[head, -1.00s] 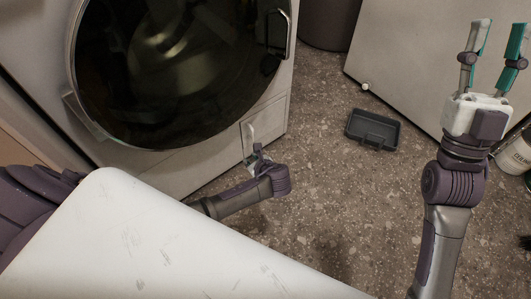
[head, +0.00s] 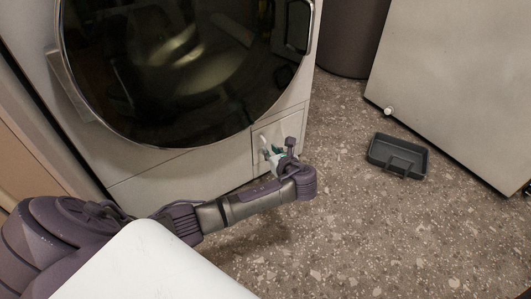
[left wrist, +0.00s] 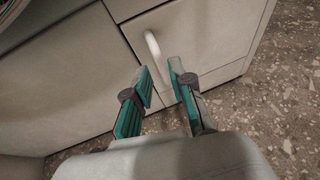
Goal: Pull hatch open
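The washer's small hatch (head: 289,127) is a pale panel low at the front right, below the round door. It looks shut. Its white curved handle (left wrist: 152,43) stands upright near the panel's left edge in the left wrist view; it also shows in the head view (head: 264,142). My left gripper (left wrist: 160,66) is open, its two teal-lined fingers apart with nothing between them. The fingertips are just short of the handle's lower end. In the head view the left gripper (head: 275,157) is partly hidden by its own wrist. My right gripper is not in view.
The washer's round dark door (head: 180,65) is above the hatch. A dark grey tray (head: 397,157) lies on the speckled floor to the right. A pale panel or cabinet (head: 450,85) stands at the far right. The floor between is clear.

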